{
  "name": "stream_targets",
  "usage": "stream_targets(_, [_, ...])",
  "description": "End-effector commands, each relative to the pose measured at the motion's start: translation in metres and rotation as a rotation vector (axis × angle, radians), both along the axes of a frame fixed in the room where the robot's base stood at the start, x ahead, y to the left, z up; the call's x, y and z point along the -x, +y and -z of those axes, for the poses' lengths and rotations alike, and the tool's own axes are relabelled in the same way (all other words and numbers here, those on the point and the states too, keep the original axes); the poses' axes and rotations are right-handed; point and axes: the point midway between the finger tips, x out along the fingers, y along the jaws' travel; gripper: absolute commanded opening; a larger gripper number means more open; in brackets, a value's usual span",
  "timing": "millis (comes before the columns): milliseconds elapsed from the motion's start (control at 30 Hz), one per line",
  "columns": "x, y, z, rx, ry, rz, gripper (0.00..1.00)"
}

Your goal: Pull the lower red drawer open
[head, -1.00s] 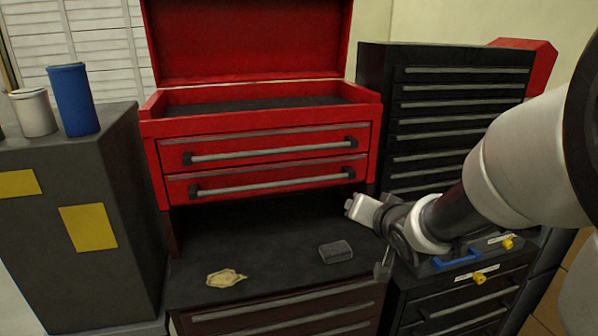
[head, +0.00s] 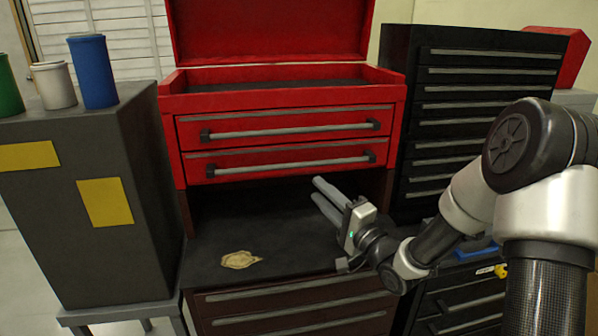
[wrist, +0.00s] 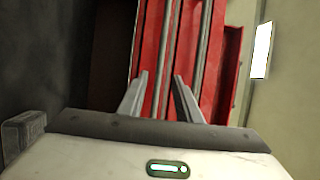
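The lower red drawer (head: 240,174) is closed, under the upper red drawer (head: 240,140) in the red chest. Its long grey handle (head: 290,166) runs across its front. My gripper (head: 315,189) is open and empty, with its two fingers just below the right half of this handle in the head view. In the wrist view, turned on its side, the fingers (wrist: 160,82) are apart. The lower handle (wrist: 165,55) shows between and beyond them, with the upper handle (wrist: 203,50) to its right. I see no contact with the handle.
A dark counter (head: 215,268) lies below the chest, with a crumpled tan cloth (head: 240,260) on it. A tall black drawer cabinet (head: 480,110) stands at right. A grey cabinet (head: 90,240) at left carries several cups. The space before the red drawers is clear apart from my arm.

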Motion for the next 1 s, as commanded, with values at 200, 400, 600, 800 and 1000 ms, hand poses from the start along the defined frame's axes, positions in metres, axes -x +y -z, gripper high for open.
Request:
stream_targets(200, [-0.037, 0.032, -0.010, 0.000, -0.002, -0.002, 0.31])
stream_targets(400, [-0.063, 0.052, -0.016, 0.000, -0.001, -0.001, 0.31])
stream_targets(600, [-0.076, 0.061, -0.018, 0.001, -0.001, 0.000, 0.31])
stream_targets(800, [-0.078, 0.063, -0.018, 0.001, 0.000, 0.001, 0.31])
stream_targets(1000, [-0.077, 0.063, -0.018, 0.001, 0.000, 0.001, 0.16])
